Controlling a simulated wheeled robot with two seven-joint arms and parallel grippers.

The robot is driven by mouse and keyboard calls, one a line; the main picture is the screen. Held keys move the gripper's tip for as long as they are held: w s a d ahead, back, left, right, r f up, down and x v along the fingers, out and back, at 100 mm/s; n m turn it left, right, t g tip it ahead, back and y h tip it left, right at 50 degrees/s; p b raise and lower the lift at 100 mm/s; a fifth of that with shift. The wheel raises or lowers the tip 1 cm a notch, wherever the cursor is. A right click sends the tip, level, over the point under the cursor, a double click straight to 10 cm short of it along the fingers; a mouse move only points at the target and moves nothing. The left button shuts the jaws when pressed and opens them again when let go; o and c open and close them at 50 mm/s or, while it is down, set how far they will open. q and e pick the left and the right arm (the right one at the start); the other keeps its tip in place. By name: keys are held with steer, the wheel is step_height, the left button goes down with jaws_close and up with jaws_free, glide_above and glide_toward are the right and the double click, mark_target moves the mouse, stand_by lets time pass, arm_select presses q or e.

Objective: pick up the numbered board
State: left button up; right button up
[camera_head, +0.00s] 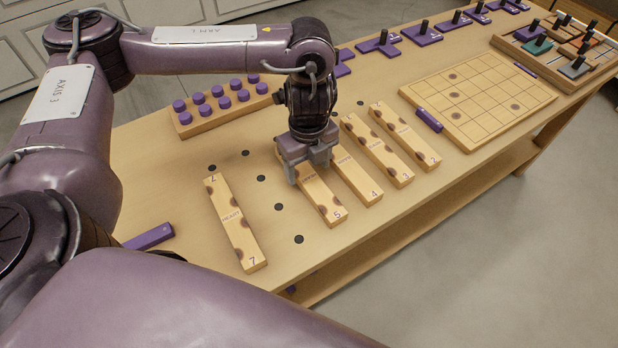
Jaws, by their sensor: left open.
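Several long wooden numbered boards with dark round spots lie on the bench. The board marked 7 (236,224) lies apart at the left. The board marked 5 (324,199), the board marked 4 (357,178), the board marked 3 (380,152) and the board marked 2 (406,137) lie side by side to its right. My left gripper (306,172) points down over the far part of the board marked 5. It is open. It hides the far end of that board, and I cannot tell whether its fingers touch it. My right gripper is out of view.
A wooden block with purple pegs (200,128) stands behind the gripper. A gridded wooden board (477,98) with a purple bar (429,120) lies to the right. Purple pieces with black knobs (422,36) line the back edge. Dark dots (299,239) mark bare bench between boards 7 and 5.

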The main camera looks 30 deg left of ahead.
mark_target(310, 179)
arm_select(q)
steer(key=f, duration=0.3)
steer(key=shift+w+d+b, duration=0.1)
steer(key=shift+w+b, duration=0.15)
steer(key=shift+b, duration=0.1)
step_height(310, 179, down, 2)
steer(key=shift+w+b, duration=0.1)
steer(key=shift+b, duration=0.2)
steer(key=c, duration=1.2)
steer(key=shift+o, duration=0.2)
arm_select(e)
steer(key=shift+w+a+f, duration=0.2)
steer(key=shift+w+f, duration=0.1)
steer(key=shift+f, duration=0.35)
